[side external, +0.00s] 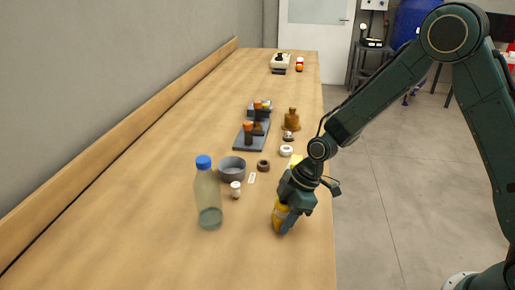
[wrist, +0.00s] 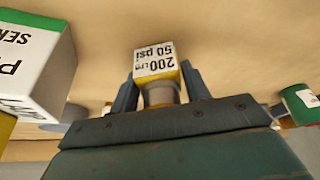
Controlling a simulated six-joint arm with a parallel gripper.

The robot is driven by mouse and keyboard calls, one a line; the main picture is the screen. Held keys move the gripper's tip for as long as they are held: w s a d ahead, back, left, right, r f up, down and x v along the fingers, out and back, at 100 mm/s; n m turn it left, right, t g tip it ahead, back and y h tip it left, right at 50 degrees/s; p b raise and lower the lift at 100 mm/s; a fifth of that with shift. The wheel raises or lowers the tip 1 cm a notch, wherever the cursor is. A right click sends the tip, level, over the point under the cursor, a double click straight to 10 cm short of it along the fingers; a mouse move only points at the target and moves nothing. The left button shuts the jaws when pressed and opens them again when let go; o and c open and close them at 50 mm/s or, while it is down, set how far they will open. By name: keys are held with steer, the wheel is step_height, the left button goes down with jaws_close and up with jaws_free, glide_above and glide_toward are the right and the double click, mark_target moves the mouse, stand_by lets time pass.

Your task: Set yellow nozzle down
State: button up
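The yellow nozzle (side external: 279,213) is at the near right part of the table in the side view, partly hidden by my fingers. In the wrist view it shows as a yellow and grey piece (wrist: 158,93) with a white face printed "200 LPM 50 psi". My gripper (side external: 284,222) points down over the table, its dark fingers on either side of the nozzle. In the wrist view, both fingers of my gripper (wrist: 160,88) lie against the nozzle's sides. The nozzle is low, near the tabletop; whether it touches the wood cannot be told.
A clear bottle with a blue cap (side external: 208,195), a grey bowl (side external: 232,170) and a small white piece (side external: 235,189) stand left of my gripper. A dark tray (side external: 242,145) holds several parts farther back. A white-and-green labelled block (wrist: 35,62) is close in the wrist view. The front table is clear.

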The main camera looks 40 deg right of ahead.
steer(key=shift+o, duration=1.3)
steer(key=shift+r, duration=0.15)
steer(key=v, duration=1.2)
steer(key=shift+s+d+r, duration=0.1)
steer(key=shift+s, duration=0.05)
steer(key=s+d+r+m+t+h, duration=0.1)
steer(key=s+d+r+m, duration=0.2)
steer(key=s, duration=0.4)
steer(key=s+d+r+m+t+h, duration=0.1)
steer(key=s+d+r+m, duration=0.2)
steer(key=s+r+m, duration=0.2)
steer(key=s+d+r+m+t+h, duration=0.2)
steer(key=s+d+r+m, duration=0.1)
steer(key=s, duration=0.8)
steer(key=r+m, duration=0.1)
steer(key=m, duration=0.1)
steer(key=shift+d+r+m, duration=0.25)
steer(key=shift+r+m, duration=0.05)
steer(key=shift+r, duration=0.1)
